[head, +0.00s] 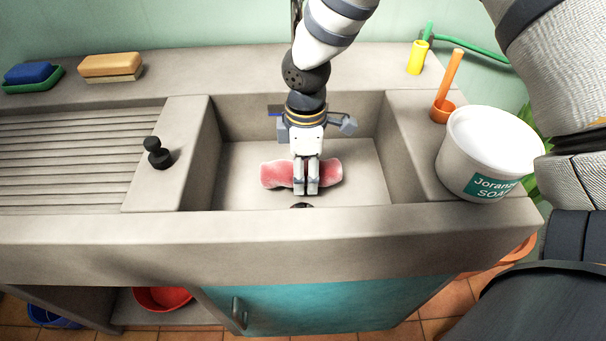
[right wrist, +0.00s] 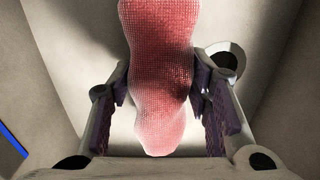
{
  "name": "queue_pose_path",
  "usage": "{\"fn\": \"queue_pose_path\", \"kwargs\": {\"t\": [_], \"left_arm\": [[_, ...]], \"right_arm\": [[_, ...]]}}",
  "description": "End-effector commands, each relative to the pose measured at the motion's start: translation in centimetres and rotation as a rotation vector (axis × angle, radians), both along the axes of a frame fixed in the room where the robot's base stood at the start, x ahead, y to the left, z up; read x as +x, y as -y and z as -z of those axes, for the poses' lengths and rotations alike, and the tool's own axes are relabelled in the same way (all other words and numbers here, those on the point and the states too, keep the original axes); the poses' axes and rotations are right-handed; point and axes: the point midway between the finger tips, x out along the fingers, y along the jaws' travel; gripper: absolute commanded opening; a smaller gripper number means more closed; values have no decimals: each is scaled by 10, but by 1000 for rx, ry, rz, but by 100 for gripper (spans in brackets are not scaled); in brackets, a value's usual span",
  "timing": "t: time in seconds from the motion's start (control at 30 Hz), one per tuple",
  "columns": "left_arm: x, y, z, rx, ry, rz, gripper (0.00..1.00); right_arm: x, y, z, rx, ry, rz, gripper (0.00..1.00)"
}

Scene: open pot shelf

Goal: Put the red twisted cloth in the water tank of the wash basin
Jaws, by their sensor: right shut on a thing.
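The red twisted cloth (head: 276,174) is inside the water tank (head: 360,192) of the grey wash basin in the head view. My right gripper (head: 306,190) reaches down into the tank and is shut on the middle of the cloth, whose ends stick out on both sides. In the right wrist view the cloth (right wrist: 160,70) lies between the two fingers, with the tank's pale floor and walls around it. Whether the cloth touches the tank floor is hard to tell. My left gripper does not show.
A ribbed washboard (head: 75,155) and a black plug (head: 157,154) are left of the tank.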

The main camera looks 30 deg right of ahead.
Motion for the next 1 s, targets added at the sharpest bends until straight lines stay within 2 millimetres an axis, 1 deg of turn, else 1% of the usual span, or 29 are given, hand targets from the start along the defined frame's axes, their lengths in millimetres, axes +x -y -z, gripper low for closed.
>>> {"fn": "queue_pose_path", "kwargs": {"t": [0.03,0.07,0.27,0.4,0.43,0.47,0.5,0.53,0.83,0.87,0.93,1.0], "left_arm": [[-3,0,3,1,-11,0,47],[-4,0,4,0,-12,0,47],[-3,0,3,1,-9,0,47],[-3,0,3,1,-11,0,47],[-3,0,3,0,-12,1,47],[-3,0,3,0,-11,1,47],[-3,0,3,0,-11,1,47],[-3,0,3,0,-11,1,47],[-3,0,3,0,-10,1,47],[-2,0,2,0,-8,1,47],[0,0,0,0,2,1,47],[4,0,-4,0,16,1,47]], "right_arm": [[-1,0,13,-1,-8,0,11],[-1,0,16,-1,-8,1,11],[0,0,15,0,0,1,11],[0,0,18,1,-1,1,11],[0,0,19,1,-1,1,47],[0,0,18,1,-1,1,54],[0,0,18,1,-1,1,63],[0,0,18,1,-1,1,65],[0,0,16,0,0,1,65],[0,0,13,1,1,2,65],[1,0,0,1,6,2,65],[2,0,-20,2,10,1,65]]}}
